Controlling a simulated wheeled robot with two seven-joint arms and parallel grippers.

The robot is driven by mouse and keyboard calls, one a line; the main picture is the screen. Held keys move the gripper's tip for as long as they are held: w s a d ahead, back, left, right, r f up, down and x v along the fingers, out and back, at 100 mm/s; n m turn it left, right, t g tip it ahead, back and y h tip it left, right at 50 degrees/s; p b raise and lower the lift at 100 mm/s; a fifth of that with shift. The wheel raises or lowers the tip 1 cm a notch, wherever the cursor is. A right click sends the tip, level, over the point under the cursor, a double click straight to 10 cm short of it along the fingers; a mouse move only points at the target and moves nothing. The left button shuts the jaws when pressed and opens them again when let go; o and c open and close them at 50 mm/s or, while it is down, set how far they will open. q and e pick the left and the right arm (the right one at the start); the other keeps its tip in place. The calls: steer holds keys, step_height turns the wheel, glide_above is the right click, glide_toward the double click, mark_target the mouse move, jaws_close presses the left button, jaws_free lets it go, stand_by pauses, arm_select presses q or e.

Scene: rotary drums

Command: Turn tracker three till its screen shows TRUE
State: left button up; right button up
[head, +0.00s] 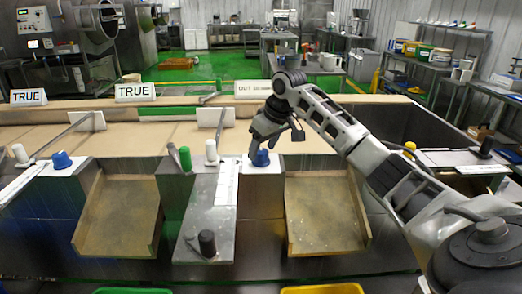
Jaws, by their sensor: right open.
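Three white screens stand in a row at the back. The left screen (28,97) and the middle screen (135,92) read TRUE. The third screen from the left (253,88) reads something starting with OUT; the rest is too small to read, and my right arm is close to its right end. A blue knob (261,159) stands on the white-topped panel below this third screen. My right gripper (261,147) is open and points down just above the blue knob, partly overlapping its top; I cannot tell if it touches. My left gripper is out of view.
A white knob (211,151) and a green knob (184,159) stand left of the gripper. A black knob (207,243) stands on the metal slope in front. Another blue knob (61,160) is at the left. Wooden trays (118,216) slope toward me.

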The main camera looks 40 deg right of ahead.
steer(key=shift+x, duration=0.95)
steer(key=shift+w+f, duration=0.15)
steer(key=shift+f, duration=0.1)
steer(key=c, duration=1)
steer(key=shift+o, duration=0.2)
steer(key=shift+m, duration=0.3)
steer(key=m+h, duration=0.2)
steer(key=m, duration=0.3)
steer(key=m+g+h, duration=0.1)
steer(key=m, duration=0.2)
steer(key=m+g+h, duration=0.1)
steer(key=m, duration=0.2)
steer(key=shift+r, duration=0.1)
